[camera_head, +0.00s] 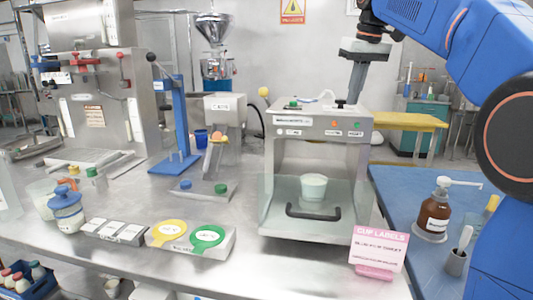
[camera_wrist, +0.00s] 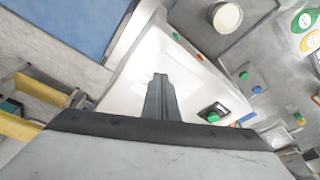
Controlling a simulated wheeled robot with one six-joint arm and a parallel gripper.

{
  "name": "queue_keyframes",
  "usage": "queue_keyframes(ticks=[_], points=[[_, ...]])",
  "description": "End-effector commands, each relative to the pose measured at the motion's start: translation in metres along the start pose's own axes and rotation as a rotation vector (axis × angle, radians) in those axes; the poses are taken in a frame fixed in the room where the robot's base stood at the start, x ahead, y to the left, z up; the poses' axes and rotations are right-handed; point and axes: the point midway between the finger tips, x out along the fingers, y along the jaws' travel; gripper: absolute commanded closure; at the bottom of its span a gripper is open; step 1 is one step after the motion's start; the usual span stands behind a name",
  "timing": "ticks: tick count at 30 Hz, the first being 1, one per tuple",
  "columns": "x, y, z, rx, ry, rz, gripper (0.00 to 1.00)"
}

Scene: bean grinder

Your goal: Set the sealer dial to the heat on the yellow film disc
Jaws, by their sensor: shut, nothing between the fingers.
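The steel sealer (camera_head: 318,130) stands in the middle of the table, with a cup (camera_head: 314,187) inside its open front. A green knob (camera_head: 293,104) sits on its top at left; the wrist view shows a green knob on a black base (camera_wrist: 213,113). I cannot tell for sure which fitting is the dial, and no setting is readable. The yellow film disc (camera_head: 168,232) lies on a holder at front left, beside a green disc (camera_head: 207,238). Its print is too small to read. My gripper (camera_head: 353,98) is shut and empty, pointing down over the sealer's right top.
A pink label sign (camera_head: 378,249) stands at the sealer's front right. A brown pump bottle (camera_head: 434,212) is on the blue mat (camera_head: 399,184) at right. A steel hopper machine (camera_head: 226,122) and blue press stand (camera_head: 177,125) are behind left.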

Motion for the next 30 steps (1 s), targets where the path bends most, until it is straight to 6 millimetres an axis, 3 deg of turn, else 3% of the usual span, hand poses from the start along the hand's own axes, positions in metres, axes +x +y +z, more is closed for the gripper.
queue_keyframes(ticks=[30], points=[[-0.001, -0.017, 0.002, -0.001, 0.002, 0.000, 1.00]])
